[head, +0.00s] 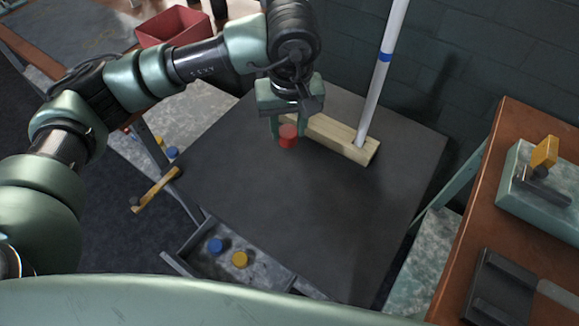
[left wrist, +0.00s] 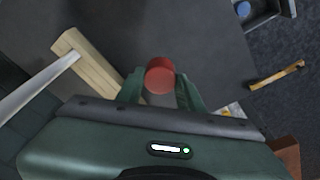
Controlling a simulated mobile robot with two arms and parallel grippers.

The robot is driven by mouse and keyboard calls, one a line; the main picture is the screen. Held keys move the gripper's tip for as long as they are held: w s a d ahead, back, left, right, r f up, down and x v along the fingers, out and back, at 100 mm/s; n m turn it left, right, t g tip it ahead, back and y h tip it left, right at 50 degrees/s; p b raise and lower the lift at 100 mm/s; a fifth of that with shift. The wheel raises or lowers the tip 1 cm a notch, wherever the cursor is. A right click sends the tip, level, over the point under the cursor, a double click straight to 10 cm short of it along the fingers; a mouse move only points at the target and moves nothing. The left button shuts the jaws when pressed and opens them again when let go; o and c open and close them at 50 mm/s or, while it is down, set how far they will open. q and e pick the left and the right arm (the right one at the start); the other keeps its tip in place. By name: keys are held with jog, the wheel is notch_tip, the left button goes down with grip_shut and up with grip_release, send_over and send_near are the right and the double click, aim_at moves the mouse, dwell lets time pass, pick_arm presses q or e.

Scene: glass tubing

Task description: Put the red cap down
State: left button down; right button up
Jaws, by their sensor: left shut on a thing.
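The red cap (head: 288,135) is a small cylinder near the back of the dark table top (head: 300,220). My left gripper (head: 288,128) comes down from above and is shut on the cap, which shows between its two fingers in the left wrist view (left wrist: 160,78). I cannot tell whether the cap's underside touches the table. Beside it lies a wooden block (head: 330,137) with a white glass tube (head: 380,75) standing in it, tilted, with a blue band. My right gripper is not in view.
An open drawer (head: 262,270) at the front holds a blue cap (head: 216,246) and a yellow cap (head: 239,259). A red bin (head: 175,27) stands at the back left. A brown bench (head: 470,220) is at the right. The table's middle and front are clear.

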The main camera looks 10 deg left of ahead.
pick_arm(q)
jog(key=f+p, duration=0.1)
jog(key=f, duration=0.8)
jog(key=f+p, duration=0.1)
jog(key=f, duration=0.8)
jog(key=shift+s+a+f, duration=0.1)
jog(key=shift+s, duration=0.1)
jog(key=shift+f, duration=0.15)
jog(key=shift+f+b, duration=0.2)
jog(key=shift+b, duration=0.2)
jog(key=c, duration=0.9)
grip_release()
jog(key=shift+r, duration=0.1)
jog(key=shift+r, duration=0.1)
